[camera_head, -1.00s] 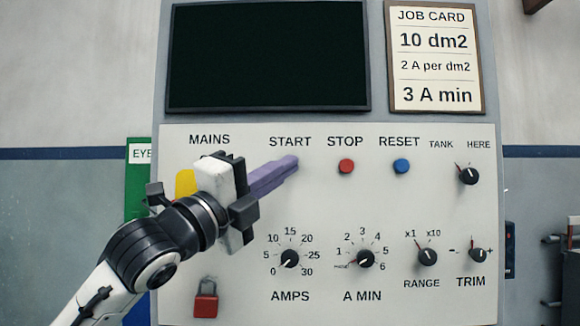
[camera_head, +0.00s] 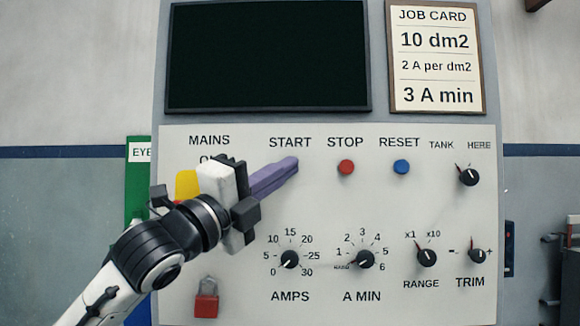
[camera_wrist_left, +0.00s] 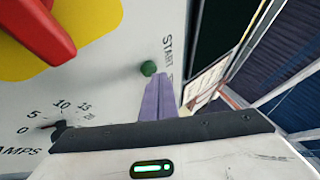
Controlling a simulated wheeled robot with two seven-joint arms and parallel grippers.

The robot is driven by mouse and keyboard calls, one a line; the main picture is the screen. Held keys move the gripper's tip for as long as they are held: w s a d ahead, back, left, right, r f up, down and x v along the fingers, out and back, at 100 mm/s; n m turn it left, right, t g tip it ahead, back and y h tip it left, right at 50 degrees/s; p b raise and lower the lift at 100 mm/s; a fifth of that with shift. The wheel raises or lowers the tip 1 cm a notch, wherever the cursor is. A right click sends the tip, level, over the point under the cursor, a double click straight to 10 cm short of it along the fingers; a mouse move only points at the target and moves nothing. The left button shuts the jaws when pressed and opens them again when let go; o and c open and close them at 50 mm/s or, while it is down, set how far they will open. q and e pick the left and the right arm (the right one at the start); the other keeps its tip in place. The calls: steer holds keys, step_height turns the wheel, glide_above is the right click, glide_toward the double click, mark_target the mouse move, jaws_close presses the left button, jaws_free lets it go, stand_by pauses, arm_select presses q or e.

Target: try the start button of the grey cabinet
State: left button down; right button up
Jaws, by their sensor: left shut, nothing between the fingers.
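The grey cabinet (camera_head: 400,210) faces me with a pale control panel. Its green start button (camera_wrist_left: 148,68) shows in the left wrist view, near the START lettering and just past the fingertips. In the head view my gripper hides the button under its START label (camera_head: 290,142). My left gripper (camera_head: 293,164) has purple fingers, shut together and empty, pointing at the panel just below that label. The fingers also show in the left wrist view (camera_wrist_left: 157,95), with their tips close beside the button. I cannot tell whether they touch it. My right gripper is not in view.
A red stop button (camera_head: 346,167) and a blue reset button (camera_head: 401,166) sit to the right. Below are several black knobs, including the AMPS knob (camera_head: 289,260). A red padlock (camera_head: 206,305) hangs lower left. The screen (camera_head: 268,57) above is dark.

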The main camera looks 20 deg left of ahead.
arm_select(q)
steer(key=shift+w+a+p, duration=0.1)
steer(key=shift+w+p, duration=0.2)
steer(key=shift+w, duration=0.1)
stand_by(0.3)
steer(key=shift+s, duration=0.1)
steer(key=shift+s+d, duration=0.25)
steer(key=shift+s, duration=0.5)
steer(key=shift+s, duration=0.1)
steer(key=s, duration=0.2)
steer(key=s+d, duration=0.1)
steer(key=s, duration=0.1)
steer(key=shift+s+d, duration=0.2)
steer(key=shift+s, duration=0.15)
stand_by(0.6)
